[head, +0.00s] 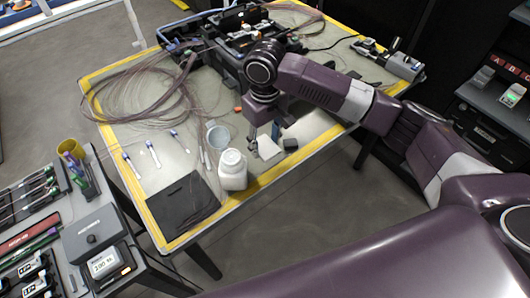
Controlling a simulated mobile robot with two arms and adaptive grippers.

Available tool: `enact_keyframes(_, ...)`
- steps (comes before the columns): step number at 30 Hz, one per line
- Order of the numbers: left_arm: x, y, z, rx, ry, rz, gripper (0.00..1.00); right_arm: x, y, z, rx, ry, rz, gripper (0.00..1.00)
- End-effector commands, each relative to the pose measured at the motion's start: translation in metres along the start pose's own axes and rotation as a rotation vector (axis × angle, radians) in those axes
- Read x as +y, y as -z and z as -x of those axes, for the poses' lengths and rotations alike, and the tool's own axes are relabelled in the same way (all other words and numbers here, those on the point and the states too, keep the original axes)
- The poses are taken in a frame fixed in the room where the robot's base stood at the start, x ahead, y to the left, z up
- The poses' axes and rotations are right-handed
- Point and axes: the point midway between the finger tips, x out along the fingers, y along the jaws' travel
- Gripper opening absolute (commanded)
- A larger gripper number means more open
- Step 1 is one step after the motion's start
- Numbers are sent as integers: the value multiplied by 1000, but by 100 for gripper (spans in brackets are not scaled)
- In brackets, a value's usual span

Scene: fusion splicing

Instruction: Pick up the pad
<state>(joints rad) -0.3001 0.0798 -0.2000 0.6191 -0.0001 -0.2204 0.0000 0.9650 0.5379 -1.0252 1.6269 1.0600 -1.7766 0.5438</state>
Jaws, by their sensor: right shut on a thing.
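A small white pad (268,148) is near the table's front edge, right of the white bottle. My right gripper (264,135) points down from above, and its fingers are at the pad's upper edge. It is shut on the pad. The wrist hides part of the fingers, and I cannot tell whether the pad still touches the table. My left gripper is not in view.
A white bottle (232,170) and a pale cup (218,137) stand close on the left. A small dark block (290,144) lies just right of the pad. A black mat (183,204) lies at the front left. Coiled fibres (130,95) spread behind.

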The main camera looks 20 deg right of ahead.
Motion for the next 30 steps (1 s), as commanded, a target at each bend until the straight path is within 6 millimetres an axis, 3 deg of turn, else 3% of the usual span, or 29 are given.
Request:
enact_keyframes(9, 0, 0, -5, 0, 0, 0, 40, -1, 1, 76, 5, 0, 3, 33)
enact_keyframes(15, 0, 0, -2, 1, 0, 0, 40, 0, 1, 114, 3, -2, 1, 33)
enact_keyframes(21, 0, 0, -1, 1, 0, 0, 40, 0, 0, 126, -1, -1, 1, 33)
enact_keyframes(29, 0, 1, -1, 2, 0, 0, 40, 0, 0, 127, -1, 0, 0, 33)
enact_keyframes(30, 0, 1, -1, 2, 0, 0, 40, 0, 0, 127, -1, 0, 0, 41)
